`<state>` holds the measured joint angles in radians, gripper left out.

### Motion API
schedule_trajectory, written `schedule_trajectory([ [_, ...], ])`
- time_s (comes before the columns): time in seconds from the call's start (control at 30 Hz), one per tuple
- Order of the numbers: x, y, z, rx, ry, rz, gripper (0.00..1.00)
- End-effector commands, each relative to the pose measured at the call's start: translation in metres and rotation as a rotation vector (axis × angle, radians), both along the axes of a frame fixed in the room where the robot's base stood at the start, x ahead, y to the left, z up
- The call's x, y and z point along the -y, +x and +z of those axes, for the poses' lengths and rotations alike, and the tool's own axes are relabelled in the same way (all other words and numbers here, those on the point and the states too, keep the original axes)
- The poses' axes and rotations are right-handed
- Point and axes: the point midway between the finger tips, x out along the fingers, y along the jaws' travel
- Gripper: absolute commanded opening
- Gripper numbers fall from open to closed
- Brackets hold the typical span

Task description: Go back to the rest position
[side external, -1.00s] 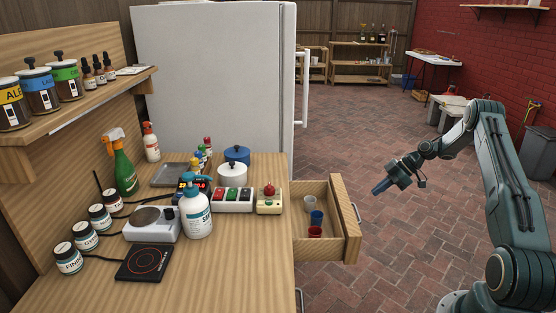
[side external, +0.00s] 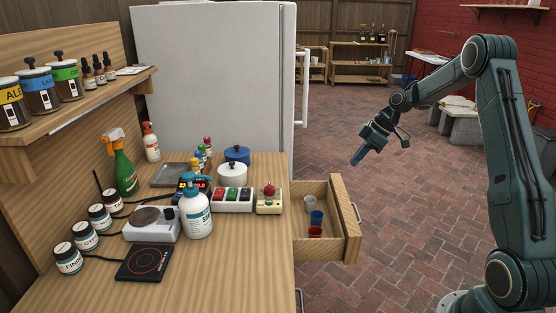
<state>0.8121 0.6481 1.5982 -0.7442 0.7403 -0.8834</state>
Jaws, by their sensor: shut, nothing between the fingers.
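My gripper (side external: 358,159) is shut and empty. It hangs in the air over the brick floor, to the right of the workbench and beyond the open drawer. Its fingers point down and to the left. It touches nothing. My arm is bent, with its elbow high at the right of the view.
The wooden drawer (side external: 351,222) is open, with a blue cup (side external: 316,217), a red cup (side external: 315,232) and a pale cup (side external: 309,203) inside. Bottles, jars and switch boxes crowd the bench (side external: 230,275). A white refrigerator (side external: 215,75) stands behind. The brick floor (side external: 415,215) around my gripper is clear.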

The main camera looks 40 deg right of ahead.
Motion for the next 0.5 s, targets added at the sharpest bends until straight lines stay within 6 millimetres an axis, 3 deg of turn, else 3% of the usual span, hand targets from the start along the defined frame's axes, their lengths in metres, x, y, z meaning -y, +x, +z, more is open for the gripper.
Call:
schedule_trajectory([
  [0.1, -0.028, -0.001, 0.027, -0.022, -0.025, -0.027, 0.00],
  [0.5, -0.113, -0.028, 0.097, -0.077, -0.090, -0.146, 0.00],
])
